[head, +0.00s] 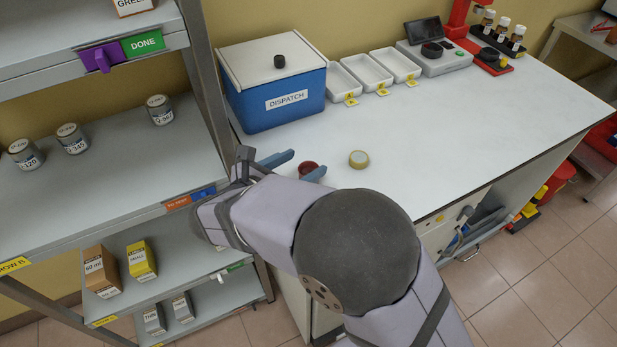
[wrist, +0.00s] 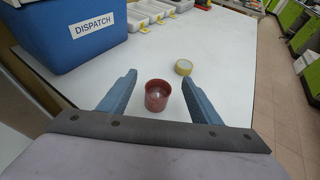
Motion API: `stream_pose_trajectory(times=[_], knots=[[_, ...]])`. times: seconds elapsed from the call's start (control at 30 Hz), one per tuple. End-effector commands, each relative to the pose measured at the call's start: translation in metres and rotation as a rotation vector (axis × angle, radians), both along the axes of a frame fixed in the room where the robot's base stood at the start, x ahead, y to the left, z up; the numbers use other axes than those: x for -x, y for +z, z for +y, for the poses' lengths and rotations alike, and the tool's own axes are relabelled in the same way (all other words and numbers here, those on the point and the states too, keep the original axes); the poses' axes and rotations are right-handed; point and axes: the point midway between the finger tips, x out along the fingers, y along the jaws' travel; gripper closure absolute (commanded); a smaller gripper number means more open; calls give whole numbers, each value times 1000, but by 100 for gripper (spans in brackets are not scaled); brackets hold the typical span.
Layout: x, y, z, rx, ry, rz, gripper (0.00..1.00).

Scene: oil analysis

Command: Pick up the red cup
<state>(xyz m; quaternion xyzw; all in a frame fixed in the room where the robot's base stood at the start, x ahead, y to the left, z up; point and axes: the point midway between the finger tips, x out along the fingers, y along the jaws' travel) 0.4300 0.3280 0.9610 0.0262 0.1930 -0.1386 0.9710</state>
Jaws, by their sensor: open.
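The red cup (wrist: 157,97) stands upright on the white bench top, between the blue fingers of my gripper (wrist: 160,92) in the wrist view. It looks empty, and a gap shows on both sides of it. In the head view the red cup (head: 308,168) is partly hidden behind one finger of my gripper (head: 296,166). My gripper is open and holds nothing. I cannot tell how far above the bench the fingers are.
A roll of yellowish tape (head: 358,159) lies just right of the cup. The blue DISPATCH box (head: 262,108) stands behind to the left. White trays (head: 366,72) and a grey device (head: 437,62) line the back. A shelf (head: 190,150) is at left.

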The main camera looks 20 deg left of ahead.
Motion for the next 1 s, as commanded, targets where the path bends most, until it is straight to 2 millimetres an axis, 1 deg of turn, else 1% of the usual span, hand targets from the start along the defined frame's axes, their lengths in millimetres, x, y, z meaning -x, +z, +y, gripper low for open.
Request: stream_pose_trajectory(times=[0.03, 0.1, 0.17, 0.33, 0.57, 0.77, 0.87, 1.0], knots=[[0, -11, 0, 5, 0, 0, 42], [0, -19, 0, 2, -1, -1, 42], [0, -24, 0, 0, -1, 0, 42], [-2, -26, -1, -2, -2, -1, 42], [-18, -33, -6, -1, -3, 0, 42], [-21, -34, -7, -2, -2, -1, 42], [-28, -38, -9, -2, -4, 0, 42], [-43, -46, -14, 0, -4, 1, 42]])
